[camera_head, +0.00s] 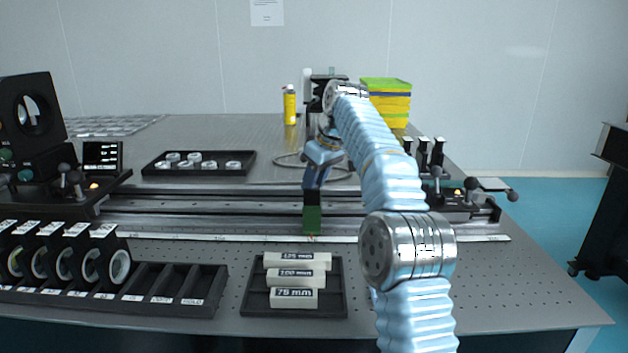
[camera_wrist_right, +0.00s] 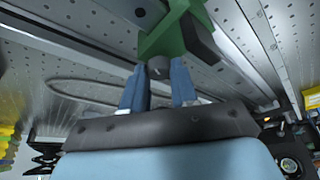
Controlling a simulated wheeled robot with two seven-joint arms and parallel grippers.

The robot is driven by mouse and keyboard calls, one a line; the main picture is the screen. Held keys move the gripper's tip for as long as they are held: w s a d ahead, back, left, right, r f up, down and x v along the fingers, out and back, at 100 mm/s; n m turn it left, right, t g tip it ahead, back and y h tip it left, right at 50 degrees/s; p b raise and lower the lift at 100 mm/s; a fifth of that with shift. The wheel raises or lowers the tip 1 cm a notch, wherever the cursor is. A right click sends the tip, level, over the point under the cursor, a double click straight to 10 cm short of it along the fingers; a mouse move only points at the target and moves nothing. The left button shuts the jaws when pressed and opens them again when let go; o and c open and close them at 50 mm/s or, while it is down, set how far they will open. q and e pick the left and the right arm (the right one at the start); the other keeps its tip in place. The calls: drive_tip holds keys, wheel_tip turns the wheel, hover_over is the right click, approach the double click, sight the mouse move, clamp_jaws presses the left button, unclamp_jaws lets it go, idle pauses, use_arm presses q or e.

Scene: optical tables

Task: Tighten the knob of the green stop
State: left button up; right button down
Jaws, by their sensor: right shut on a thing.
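The green stop (camera_head: 312,219) sits on the rail in the middle of the table, its top dark. In the right wrist view the green stop (camera_wrist_right: 176,32) is at the top, with a small grey knob (camera_wrist_right: 159,68) under it. My right gripper (camera_head: 313,178) reaches down behind the stop from the far side. In the right wrist view its two blue fingers (camera_wrist_right: 159,88) stand on either side of the knob, shut on it. The knob is hidden in the head view. My left gripper is in neither view.
Long rails (camera_head: 200,224) cross the table. In front lie a tray of labelled blocks (camera_head: 341,301) and a rack of ringed optics (camera_head: 222,296). Dark carriages with ball levers stand at both rail ends. A yellow bottle (camera_head: 290,107) and stacked yellow boxes (camera_head: 390,104) stand at the back.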

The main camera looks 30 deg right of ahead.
drive_tip(key=shift+n+y, duration=0.4)
drive_tip(key=shift+n, duration=0.8)
drive_tip(key=c, duration=0.9)
unclamp_jaws()
drive_tip(key=shift+o, duration=0.2)
